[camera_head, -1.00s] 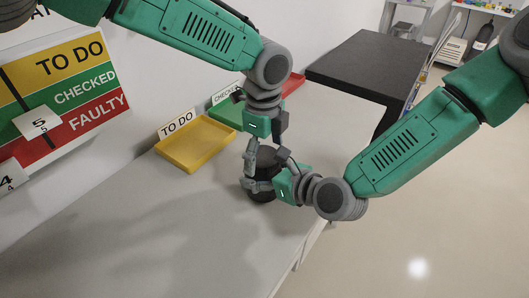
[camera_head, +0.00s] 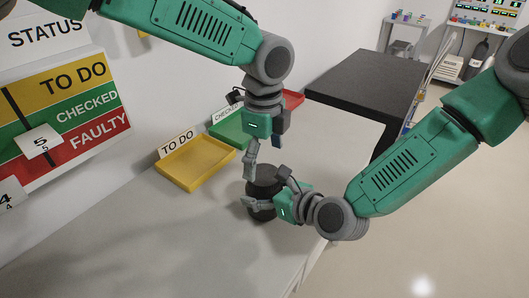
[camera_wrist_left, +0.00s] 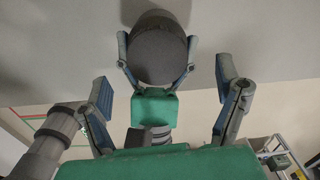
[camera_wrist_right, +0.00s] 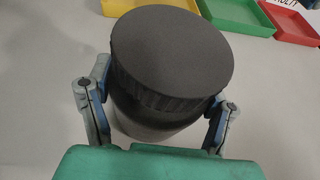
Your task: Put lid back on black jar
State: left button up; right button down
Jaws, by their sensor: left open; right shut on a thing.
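The black jar (camera_wrist_right: 150,125) stands upright on the grey worktop, with its wide ribbed black lid (camera_wrist_right: 172,55) on top. The lid looks level, but I cannot tell whether it is screwed tight. My right gripper (camera_head: 264,190) is shut around the jar's body below the lid; its fingers show on both sides in the right wrist view. My left gripper (camera_head: 263,154) is open and empty above the jar, pointing down. In the left wrist view the lid (camera_wrist_left: 157,55) lies beyond its spread fingers (camera_wrist_left: 163,85), apart from them.
A yellow tray (camera_head: 178,178) with a TO DO sign, a green tray (camera_head: 225,130) and a red tray (camera_head: 293,101) line the wall behind. A status board (camera_head: 75,95) hangs at left. A dark table (camera_head: 368,75) stands beyond. The front worktop is clear.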

pick_arm(q)
jog(key=n, duration=0.1)
jog(key=r+n, duration=0.1)
jog(key=n, duration=0.1)
jog(key=a+r+n, duration=0.1)
jog(key=n, duration=0.1)
jog(key=shift+t, duration=0.4)
jog(key=n, duration=0.1)
jog(key=r+n, duration=0.1)
jog(key=n, duration=0.2)
jog(key=shift+w+a+r+t, duration=0.1)
jog(key=shift+a+r+t, duration=0.1)
jog(key=shift+a+t, duration=0.1)
jog(key=n, duration=0.2)
jog(key=shift+a+r+n, duration=0.15)
jog(key=shift+r+n, duration=0.1)
jog(key=shift+n, duration=1.35)
jog(key=n, duration=0.5)
jog(key=shift+d+f+g, duration=0.2)
jog(key=shift+d+g, duration=0.15)
jog(key=shift+g, duration=0.05)
jog(key=n, duration=0.3)
jog(key=d+n, duration=0.1)
jog(key=n, duration=0.2)
jog(key=shift+s+d+f+n+g, duration=0.2)
jog(key=shift+n+g, duration=0.1)
jog(key=shift+g, duration=0.1)
